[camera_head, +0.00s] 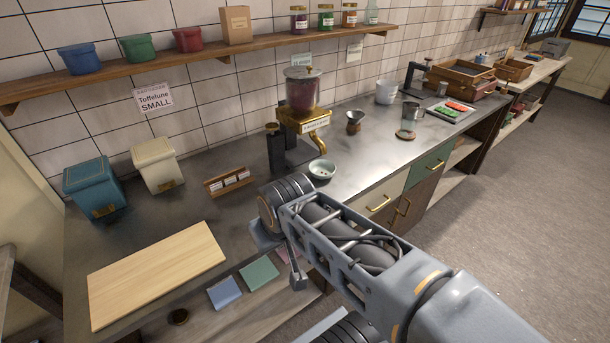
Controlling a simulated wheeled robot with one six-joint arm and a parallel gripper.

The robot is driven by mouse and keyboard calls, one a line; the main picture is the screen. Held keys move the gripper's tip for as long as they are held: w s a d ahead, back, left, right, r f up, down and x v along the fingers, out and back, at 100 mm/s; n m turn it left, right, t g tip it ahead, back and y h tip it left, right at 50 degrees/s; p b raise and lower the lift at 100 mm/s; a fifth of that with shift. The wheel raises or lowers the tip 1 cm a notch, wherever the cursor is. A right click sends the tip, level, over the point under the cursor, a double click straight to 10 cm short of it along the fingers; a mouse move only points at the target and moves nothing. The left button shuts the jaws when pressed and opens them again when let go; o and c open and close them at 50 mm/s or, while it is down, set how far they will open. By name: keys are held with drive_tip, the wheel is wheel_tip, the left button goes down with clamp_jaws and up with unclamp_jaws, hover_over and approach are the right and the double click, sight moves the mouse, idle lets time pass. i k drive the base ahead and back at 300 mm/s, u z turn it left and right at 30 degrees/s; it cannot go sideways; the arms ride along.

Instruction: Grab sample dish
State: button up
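A small pale green round dish (322,175), which looks like the sample dish, stands upright on the metal counter, in front of the brass-bodied grinder (302,120). My arm reaches in from the lower right and ends near the counter's front edge. The part that looks like my gripper (298,278) hangs below the wrist, left of and nearer than the dish, and apart from it. My wrist partly hides it, so its opening does not show. Nothing is seen held in it.
A wooden board (155,275), blue bin (95,188), cream bin (158,163) and small wooden card rack (229,181) stand left. A dark funnel-like cup (354,122), metal jug (412,112) and tray with red and green items (451,110) stand right. Bare counter surrounds the dish's right side.

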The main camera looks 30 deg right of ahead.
sight(316, 166)
drive_tip(key=u, duration=3.45)
drive_tip(key=k, duration=1.35)
drive_tip(key=z, duration=1.5)
